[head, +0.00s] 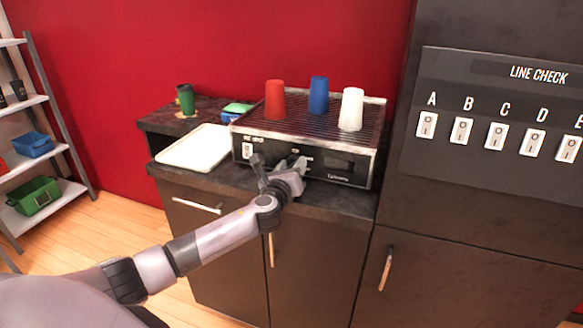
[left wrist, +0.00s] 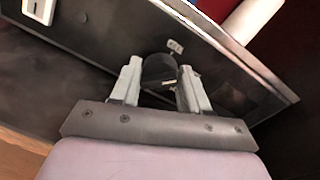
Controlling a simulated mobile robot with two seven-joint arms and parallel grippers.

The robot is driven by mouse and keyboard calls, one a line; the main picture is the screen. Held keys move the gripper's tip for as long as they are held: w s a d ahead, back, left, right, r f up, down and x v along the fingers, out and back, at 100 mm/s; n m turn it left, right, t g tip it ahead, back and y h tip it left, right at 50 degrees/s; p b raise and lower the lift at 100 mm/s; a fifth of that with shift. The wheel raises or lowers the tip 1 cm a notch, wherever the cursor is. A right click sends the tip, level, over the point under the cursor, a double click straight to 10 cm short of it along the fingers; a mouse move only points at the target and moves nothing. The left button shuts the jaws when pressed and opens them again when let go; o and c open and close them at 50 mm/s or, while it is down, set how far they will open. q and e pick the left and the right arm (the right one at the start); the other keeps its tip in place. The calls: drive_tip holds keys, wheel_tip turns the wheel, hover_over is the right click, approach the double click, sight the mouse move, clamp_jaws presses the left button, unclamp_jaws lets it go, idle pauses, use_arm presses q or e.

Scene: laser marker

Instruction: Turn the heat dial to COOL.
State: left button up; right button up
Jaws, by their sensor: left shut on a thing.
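The machine (head: 345,165) is a black and silver box on the counter with a ribbed top. Its heat dial (left wrist: 160,72) is a dark round knob on the front panel, with a light mark and a small label above it. My left gripper (head: 291,165) is at the machine's front; in the left wrist view its two pale fingers (left wrist: 161,88) are shut on the dial, one on each side. The dial is hidden behind the gripper in the head view, and its setting is too small to read. My right gripper is not in view.
A red cup (head: 275,100), a blue cup (head: 318,95) and a white cup (head: 351,109) stand on the machine. A white switch (head: 247,150) is on its front left. A pale tray (head: 196,147) lies to the left. A switch panel (head: 490,115) is on the right.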

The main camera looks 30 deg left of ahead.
use_arm(q)
drive_tip(key=n, duration=0.4)
drive_tip(key=shift+n+h, duration=0.3)
drive_tip(key=shift+r+n, duration=0.1)
drive_tip(key=shift+n, duration=1.7)
drive_tip(key=o, duration=1)
drive_tip(key=shift+s, duration=0.1)
drive_tip(key=shift+s, duration=0.5)
drive_tip(key=shift+v, duration=3)
drive_tip(key=shift+r, duration=0.15)
